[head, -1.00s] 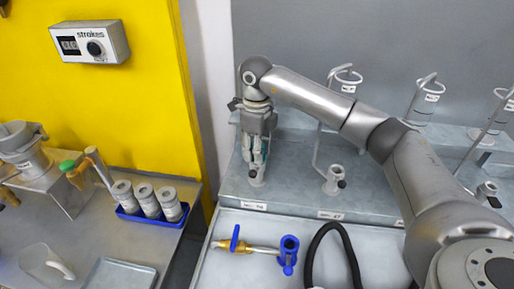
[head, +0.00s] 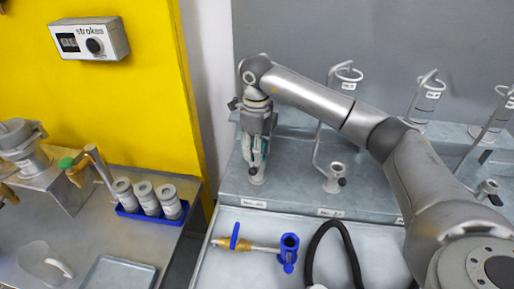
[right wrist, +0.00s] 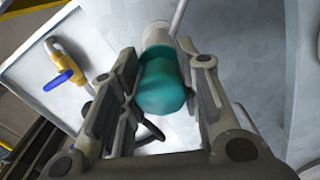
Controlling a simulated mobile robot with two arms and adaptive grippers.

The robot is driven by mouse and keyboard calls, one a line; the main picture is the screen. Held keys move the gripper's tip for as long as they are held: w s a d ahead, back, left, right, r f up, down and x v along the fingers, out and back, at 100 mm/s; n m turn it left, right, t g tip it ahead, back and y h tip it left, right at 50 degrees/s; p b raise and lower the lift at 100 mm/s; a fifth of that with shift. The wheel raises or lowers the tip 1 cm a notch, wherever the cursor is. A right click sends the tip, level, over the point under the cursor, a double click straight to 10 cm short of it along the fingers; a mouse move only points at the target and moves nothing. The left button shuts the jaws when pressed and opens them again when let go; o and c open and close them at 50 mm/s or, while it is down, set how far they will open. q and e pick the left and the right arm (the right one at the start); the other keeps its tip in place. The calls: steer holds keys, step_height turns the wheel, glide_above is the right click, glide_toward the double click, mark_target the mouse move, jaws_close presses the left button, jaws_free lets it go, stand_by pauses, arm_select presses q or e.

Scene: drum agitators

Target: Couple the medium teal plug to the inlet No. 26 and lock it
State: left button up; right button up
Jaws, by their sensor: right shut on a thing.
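My right gripper (head: 256,158) is at the leftmost pipe stub on the grey ledge, pointing down. In the right wrist view its fingers (right wrist: 165,95) are shut on the teal plug (right wrist: 160,84). The plug's far end meets or lies just in front of a pale grey cylindrical inlet (right wrist: 155,35); I cannot tell how far it is seated or whether it is locked. In the head view the inlet's base (head: 257,178) shows below the fingers, and the plug is mostly hidden. The label (head: 253,203) below it is too small to read. My left gripper is out of view.
A second inlet stub (head: 334,177) stands to the right, with several hooked rods behind. On the tray in front lie a brass valve with blue handle (head: 235,243), a blue fitting (head: 289,250) and a black hose (head: 340,235). A blue rack (head: 150,219) holds grey cylinders at left.

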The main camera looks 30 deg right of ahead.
steer(key=o, duration=1.1)
steer(key=shift+o, duration=0.2)
steer(key=shift+r+p, duration=2.45)
steer(key=shift+r, duration=1.5)
